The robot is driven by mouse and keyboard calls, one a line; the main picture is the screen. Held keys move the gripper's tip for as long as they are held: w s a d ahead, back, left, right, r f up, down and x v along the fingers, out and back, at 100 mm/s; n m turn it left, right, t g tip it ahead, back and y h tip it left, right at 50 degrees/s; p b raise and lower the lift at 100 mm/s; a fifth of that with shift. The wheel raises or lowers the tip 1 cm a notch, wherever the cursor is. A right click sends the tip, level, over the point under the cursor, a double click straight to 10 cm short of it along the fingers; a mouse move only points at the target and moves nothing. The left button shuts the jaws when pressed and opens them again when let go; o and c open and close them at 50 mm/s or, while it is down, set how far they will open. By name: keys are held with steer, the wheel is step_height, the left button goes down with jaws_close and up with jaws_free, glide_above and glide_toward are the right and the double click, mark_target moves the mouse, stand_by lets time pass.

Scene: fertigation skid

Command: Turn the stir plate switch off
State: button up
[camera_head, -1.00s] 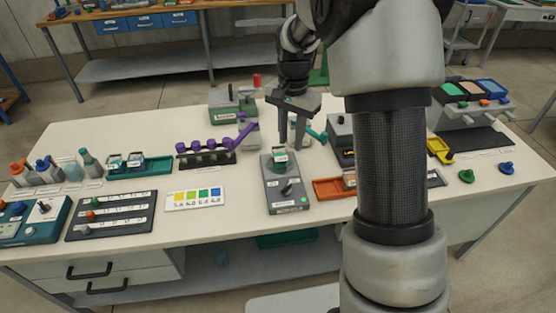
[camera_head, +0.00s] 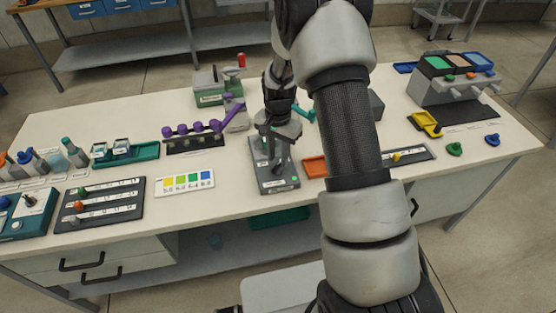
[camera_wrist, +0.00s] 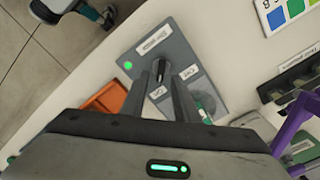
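The stir plate (camera_head: 281,184) is a grey box on the white bench, near the front edge. It also shows in the wrist view (camera_wrist: 177,45), with a label, a lit green light (camera_wrist: 127,65) and small white markings beside the switch area. My gripper (camera_head: 273,150) points down over the plate. In the wrist view its two dark fingers (camera_wrist: 168,82) reach to the switch area with a narrow gap between them. The fingers partly hide the switch lever, so its position and any contact are unclear. A vial in a green holder (camera_wrist: 206,112) sits at the plate's other end.
An orange tray (camera_head: 315,166) stands close to the right of the plate. A colour chart (camera_head: 185,184) lies to the left, and a purple-clipped rack (camera_head: 195,140) behind left. My arm hides part of the bench right of the plate.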

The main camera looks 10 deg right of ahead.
steer(key=shift+f, duration=1.05)
jaws_close()
